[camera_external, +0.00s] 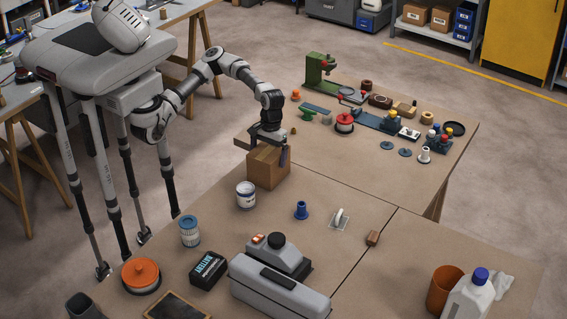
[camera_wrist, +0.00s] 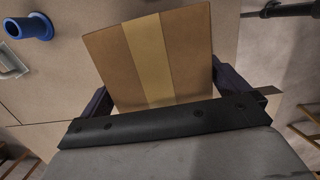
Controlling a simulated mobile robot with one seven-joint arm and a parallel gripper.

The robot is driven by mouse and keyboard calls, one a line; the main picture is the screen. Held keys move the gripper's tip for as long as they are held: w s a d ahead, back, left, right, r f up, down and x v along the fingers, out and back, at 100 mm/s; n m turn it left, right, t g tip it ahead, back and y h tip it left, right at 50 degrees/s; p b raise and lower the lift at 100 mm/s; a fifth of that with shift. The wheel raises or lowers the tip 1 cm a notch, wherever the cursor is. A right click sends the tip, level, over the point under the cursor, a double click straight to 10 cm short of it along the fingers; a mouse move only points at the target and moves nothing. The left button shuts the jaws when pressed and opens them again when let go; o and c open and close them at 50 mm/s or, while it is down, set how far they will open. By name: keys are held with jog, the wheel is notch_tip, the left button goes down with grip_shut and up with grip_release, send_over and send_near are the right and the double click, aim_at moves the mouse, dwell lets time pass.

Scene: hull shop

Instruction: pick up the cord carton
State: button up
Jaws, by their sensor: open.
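The cord carton (camera_external: 266,170) is a brown cardboard box standing upright near the back left edge of the worktable. In the wrist view the carton (camera_wrist: 105,58) shows its top with a lighter tape strip down the middle. My gripper (camera_external: 270,151) points down over the carton from above. In the wrist view my gripper (camera_wrist: 165,92) is open, with one dark finger at the left side of the carton and the other at the right. Whether the fingers touch the carton cannot be told. The fingers' lower ends are partly hidden by the carton and the gripper body.
A white can (camera_external: 246,196) stands just in front of the carton, with a blue spool (camera_external: 301,210) to its right. A blue filter (camera_external: 190,232) and a battery box (camera_external: 208,270) are nearer the front. A green press (camera_external: 318,72) stands at the back.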

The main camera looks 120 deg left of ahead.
jog(key=shift+f, duration=0.3)
jog(key=c, duration=0.8)
jog(key=shift+r, duration=0.1)
notch_tip(320, 180, up, 20)
jog(key=p, duration=1.3)
jog(key=shift+p, duration=0.35)
